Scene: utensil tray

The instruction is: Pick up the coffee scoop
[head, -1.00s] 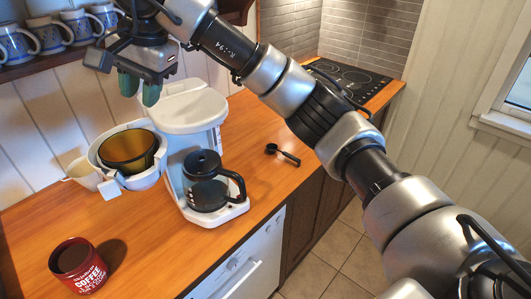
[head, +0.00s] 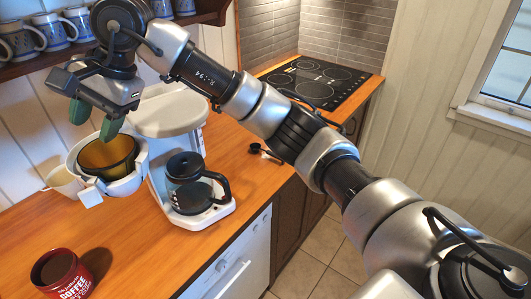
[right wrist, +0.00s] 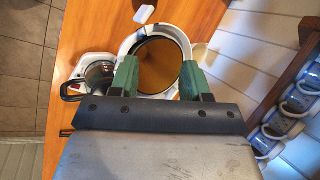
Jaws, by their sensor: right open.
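The coffee scoop (head: 256,148) is small and black and lies on the wooden counter to the right of the coffee maker. Its handle is partly hidden behind my right arm in the head view. My right gripper (head: 96,119) is open and empty, with green fingertips pointing down. It hangs above the coffee maker's filter basket, well to the left of the scoop. In the right wrist view, the open fingers (right wrist: 158,76) frame the basket from above. I cannot make out the scoop for certain there. My left gripper is out of view.
The white coffee maker (head: 172,117) holds a glass carafe (head: 186,183), with its swung-out filter basket (head: 125,184) at left. A red coffee can (head: 65,275) stands front left. Mugs (head: 53,32) line a shelf above. A black cooktop (head: 312,82) lies beyond the scoop.

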